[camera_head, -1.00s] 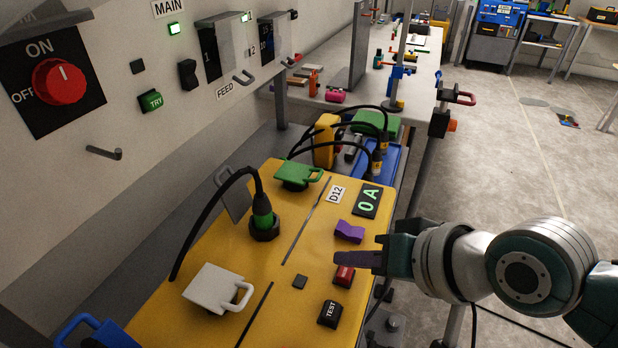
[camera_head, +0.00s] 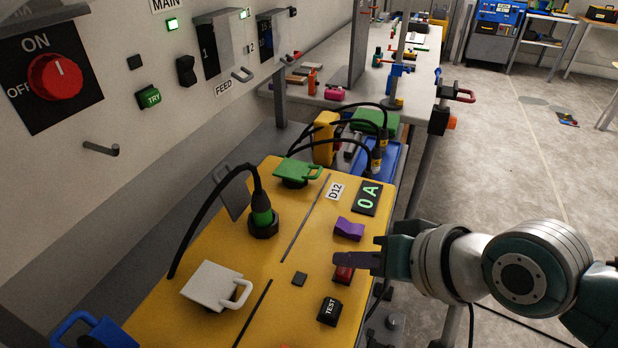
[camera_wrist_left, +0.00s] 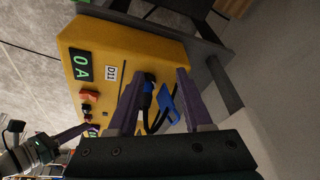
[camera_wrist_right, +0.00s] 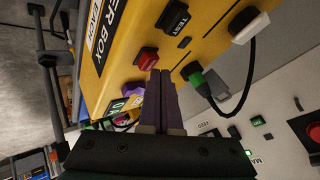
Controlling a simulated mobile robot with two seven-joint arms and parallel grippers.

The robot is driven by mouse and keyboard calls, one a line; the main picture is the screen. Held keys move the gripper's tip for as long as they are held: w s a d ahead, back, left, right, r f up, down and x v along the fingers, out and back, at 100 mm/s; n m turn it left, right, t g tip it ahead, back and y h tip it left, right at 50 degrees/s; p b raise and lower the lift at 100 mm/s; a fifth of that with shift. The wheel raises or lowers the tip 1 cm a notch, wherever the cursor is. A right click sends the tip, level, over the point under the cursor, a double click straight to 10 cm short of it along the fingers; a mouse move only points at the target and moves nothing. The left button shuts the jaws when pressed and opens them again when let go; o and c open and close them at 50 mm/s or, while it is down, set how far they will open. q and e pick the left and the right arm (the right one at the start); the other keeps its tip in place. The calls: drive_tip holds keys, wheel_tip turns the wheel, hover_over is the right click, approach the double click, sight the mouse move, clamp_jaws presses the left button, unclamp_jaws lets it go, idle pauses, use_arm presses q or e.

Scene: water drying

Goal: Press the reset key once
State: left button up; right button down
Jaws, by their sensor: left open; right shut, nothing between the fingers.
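A red key (camera_head: 343,275), its lettering not readable, sits on the yellow box (camera_head: 215,328) between a purple rocker (camera_head: 349,229) and the black TEST key (camera_head: 330,312).
A green-ended plug (camera_head: 262,215) with a black cable, a white flap (camera_head: 215,286) and a green flap (camera_head: 297,171) stand up from the box. The D12 display (camera_head: 367,199) reads 0 A. A wall panel with a red ON/OFF knob (camera_head: 55,77) is at the left.

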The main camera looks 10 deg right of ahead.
sight(349, 281)
drive_tip(key=shift+f+b, duration=0.3)
drive_tip(key=shift+f, duration=0.1)
idle(0.3)
drive_tip(key=shift+s+r+p, duration=0.1)
drive_tip(key=shift+r+p, duration=0.7)
drive_tip(key=shift+p, duration=0.15)
drive_tip(key=shift+r, duration=0.1)
wheel_tip(349, 281, up, 5)
drive_tip(key=p, duration=0.5)
idle(0.6)
